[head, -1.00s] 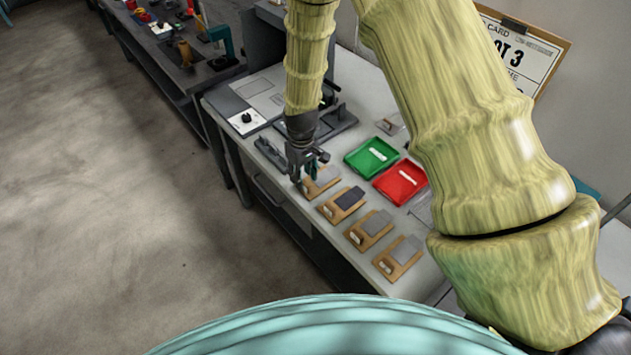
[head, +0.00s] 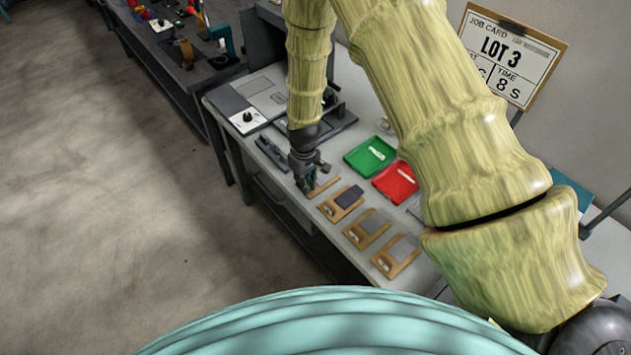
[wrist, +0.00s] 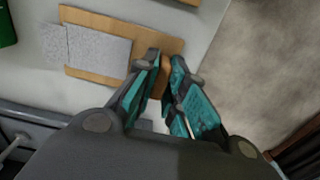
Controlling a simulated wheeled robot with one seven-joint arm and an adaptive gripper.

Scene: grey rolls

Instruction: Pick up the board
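The nearest board to my gripper is a flat wooden board (wrist: 98,72) with a grey sheet (wrist: 100,52) on it, seen in the wrist view. In the head view the same board (head: 325,187) lies at the table's front edge, partly hidden by my gripper. My gripper (wrist: 165,68) has its two teal-padded fingers on either side of the wooden part at the board's end. The fingers are close to the wood; whether they press on it cannot be seen. In the head view my gripper (head: 308,187) is low over that end.
Several similar boards stand in a row: one with a dark sheet (head: 340,205), others with grey sheets (head: 367,230) (head: 396,257). Behind them are a green tray (head: 352,163) and a red tray (head: 383,191). A grey device with a knob (head: 246,118) stands to the left.

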